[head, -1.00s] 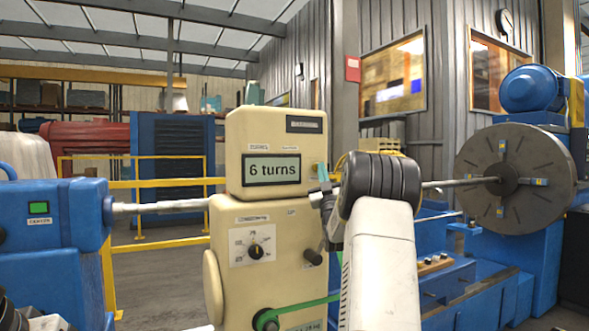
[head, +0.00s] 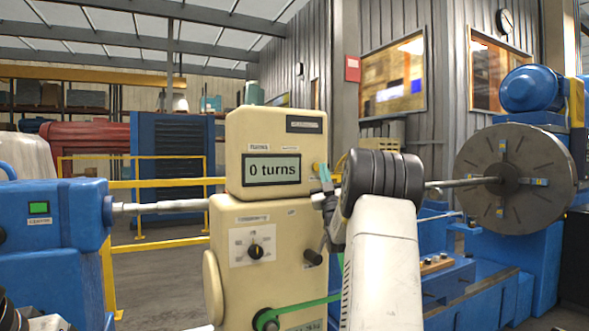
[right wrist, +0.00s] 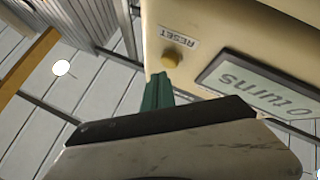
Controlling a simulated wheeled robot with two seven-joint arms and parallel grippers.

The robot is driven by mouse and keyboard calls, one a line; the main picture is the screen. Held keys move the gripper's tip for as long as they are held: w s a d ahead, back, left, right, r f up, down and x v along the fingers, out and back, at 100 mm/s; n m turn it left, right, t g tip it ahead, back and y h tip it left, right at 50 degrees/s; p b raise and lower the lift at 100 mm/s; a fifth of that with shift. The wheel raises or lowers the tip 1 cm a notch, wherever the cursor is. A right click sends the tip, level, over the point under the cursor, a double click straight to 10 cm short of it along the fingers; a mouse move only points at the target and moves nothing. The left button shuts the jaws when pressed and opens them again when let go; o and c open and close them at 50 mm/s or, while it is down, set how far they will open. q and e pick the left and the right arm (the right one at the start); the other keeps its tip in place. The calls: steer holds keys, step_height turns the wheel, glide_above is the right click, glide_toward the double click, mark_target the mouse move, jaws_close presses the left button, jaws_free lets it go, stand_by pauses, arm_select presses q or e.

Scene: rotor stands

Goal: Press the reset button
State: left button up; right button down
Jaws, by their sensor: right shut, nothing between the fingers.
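The yellow reset button (head: 316,167) sits on the right of the front of the cream counter box (head: 240,152). It also shows in the right wrist view (right wrist: 173,60) beside its RESET label (right wrist: 179,37). The display (head: 272,170) reads "0 turns". My right gripper (head: 325,175) is shut and empty, with its teal fingertips just right of and below the button. In the right wrist view the fingertips (right wrist: 160,82) are close to the button; a small gap seems to separate them, but contact is hard to judge.
Below the display are a dial (head: 256,251), a dark knob (head: 312,257) and a green belt (head: 305,305). A metal shaft (head: 165,207) runs from the blue unit at the left. A large round chuck plate (head: 515,180) stands at the right.

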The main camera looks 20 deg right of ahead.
steer(key=shift+s, duration=0.15)
steer(key=s, duration=0.4)
steer(key=shift+s+d, duration=0.2)
steer(key=shift+s, duration=0.2)
stand_by(0.7)
